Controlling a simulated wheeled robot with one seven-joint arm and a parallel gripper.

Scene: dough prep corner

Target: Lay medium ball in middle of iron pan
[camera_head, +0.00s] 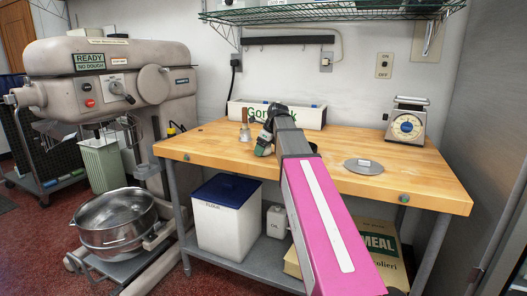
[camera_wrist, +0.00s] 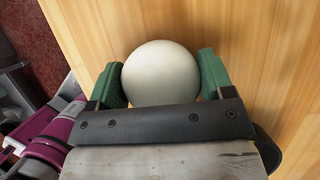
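A smooth off-white ball (camera_wrist: 161,73) sits between the two green fingers of my gripper (camera_wrist: 161,80) in the wrist view. Both fingers touch its sides, so my gripper is shut on it. In the head view my gripper (camera_head: 264,146) is over the left half of the wooden table, and the ball cannot be made out there. A dark rounded edge (camera_wrist: 268,148) shows at the lower right of the wrist view, beside my gripper; it may be part of the iron pan.
On the wooden table (camera_head: 212,141) stand a scale (camera_head: 406,125) at the right, a flat grey disc (camera_head: 375,169) right of my arm, a small wooden-handled thing (camera_head: 245,127) and a long white box (camera_head: 308,116) at the back. A mixer (camera_head: 110,80) stands at the left.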

